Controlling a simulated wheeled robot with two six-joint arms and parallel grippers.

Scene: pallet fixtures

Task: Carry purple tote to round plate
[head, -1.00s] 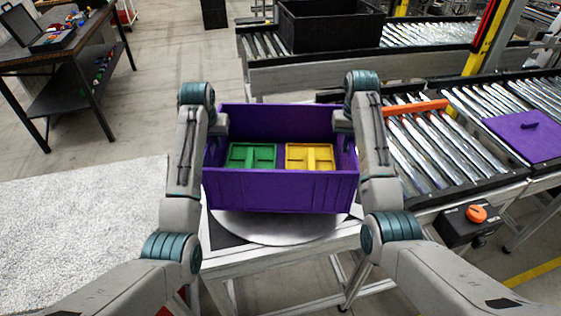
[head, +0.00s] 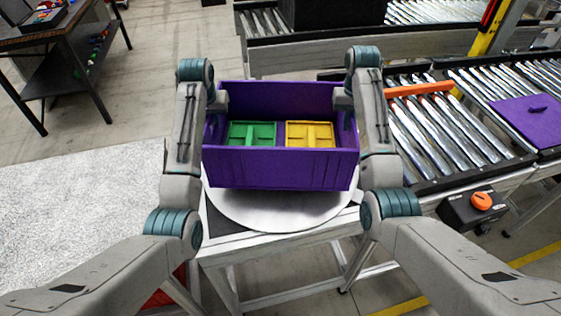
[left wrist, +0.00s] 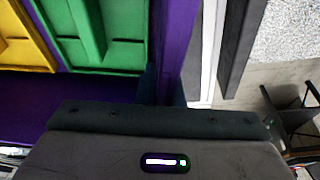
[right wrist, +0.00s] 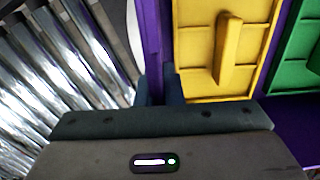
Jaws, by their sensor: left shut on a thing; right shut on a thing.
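The purple tote (head: 280,168) is upright, with a green insert (head: 251,134) and a yellow insert (head: 310,134) side by side inside. It is over the round plate (head: 280,214), a pale disc on a metal-framed stand. I cannot tell whether its base touches the plate. My left gripper (head: 217,104) is shut on the tote's left wall, which also shows in the left wrist view (left wrist: 173,45). My right gripper (head: 343,104) is shut on the right wall, also in the right wrist view (right wrist: 153,40). The tote hides the back of the plate.
A roller conveyor (head: 433,126) with an orange bar (head: 419,89) stands right of the plate. A purple lid (head: 528,120) lies on the rollers farther right. A control box with an orange knob (head: 481,201) is at the front right. A dark workbench (head: 66,60) stands far left.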

